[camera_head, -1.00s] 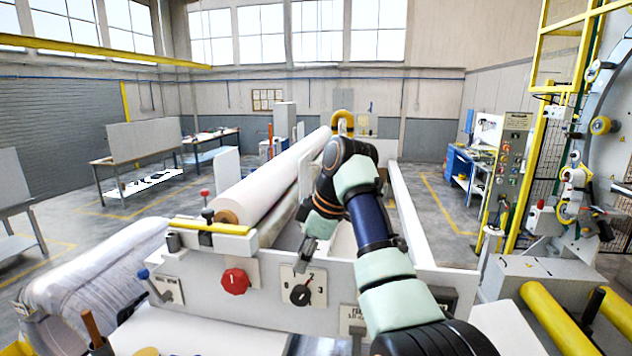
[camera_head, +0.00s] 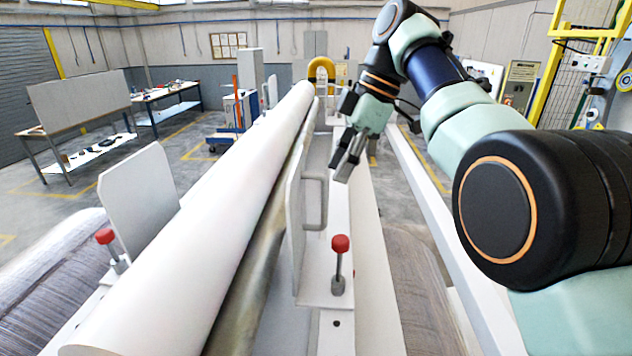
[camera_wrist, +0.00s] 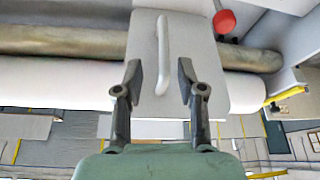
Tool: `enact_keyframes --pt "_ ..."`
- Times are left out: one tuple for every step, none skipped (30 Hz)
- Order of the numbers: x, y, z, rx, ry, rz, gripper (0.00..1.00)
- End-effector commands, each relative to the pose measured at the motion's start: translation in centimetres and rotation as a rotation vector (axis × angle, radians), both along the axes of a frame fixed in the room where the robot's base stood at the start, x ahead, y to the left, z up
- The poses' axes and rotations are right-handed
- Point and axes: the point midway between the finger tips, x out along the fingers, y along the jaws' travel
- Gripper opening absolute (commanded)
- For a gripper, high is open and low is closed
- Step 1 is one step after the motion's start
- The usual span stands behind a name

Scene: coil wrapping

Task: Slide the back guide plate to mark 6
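A white guide plate (camera_head: 297,215) with a grey bar handle (camera_head: 317,202) stands upright beside the long white roll in the head view. A red-capped knob (camera_head: 340,244) is at its base. I cannot tell for sure whether this is the back plate, and no numbered mark is readable. My gripper (camera_head: 347,162) is open and empty, above and beyond the handle. In the wrist view a plate (camera_wrist: 205,38) with a handle (camera_wrist: 163,50) lies ahead of my gripper (camera_wrist: 160,85). The handle appears between the spread fingers, with a gap below it. A red knob (camera_wrist: 224,22) is beside the plate.
The white roll (camera_head: 215,215) and a metallic roller (camera_head: 250,260) run along the machine. Another upright white plate (camera_head: 140,200) with a red knob (camera_head: 105,237) stands left of the roll. A long white rail (camera_head: 425,195) is on the right.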

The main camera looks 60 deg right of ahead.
Motion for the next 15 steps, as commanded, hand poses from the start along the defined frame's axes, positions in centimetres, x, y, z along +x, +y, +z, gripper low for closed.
enact_keyframes --pt "0.0 0.0 -0.1 0.000 0.000 0.000 0.39" --pt "0.0 0.0 -0.2 0.000 0.000 0.000 0.39" --pt "0.1 0.1 -0.4 0.000 0.000 0.000 0.39" --pt "0.2 0.1 -0.7 0.000 0.000 0.000 0.39" --pt "0.2 0.1 -1.0 0.000 0.000 0.001 0.39" --pt "0.4 0.2 -1.4 0.000 0.000 0.001 0.39" --pt "0.5 0.3 -1.9 0.000 0.000 0.001 0.39" --pt "0.6 0.4 -2.3 -0.001 0.000 0.002 0.39" --pt "0.8 0.5 -3.0 -0.001 0.000 0.002 0.39" --pt "1.0 0.6 -3.5 -0.001 0.000 0.002 0.39" --pt "1.2 0.7 -4.1 0.000 0.000 0.001 0.39" --pt "1.4 0.9 -4.8 0.000 0.000 0.001 0.39" --pt "1.5 1.0 -5.3 0.000 0.000 0.001 0.39" --pt "1.7 1.1 -5.8 0.000 0.000 0.001 0.39" --pt "1.9 1.2 -6.4 0.000 0.000 0.001 0.39"
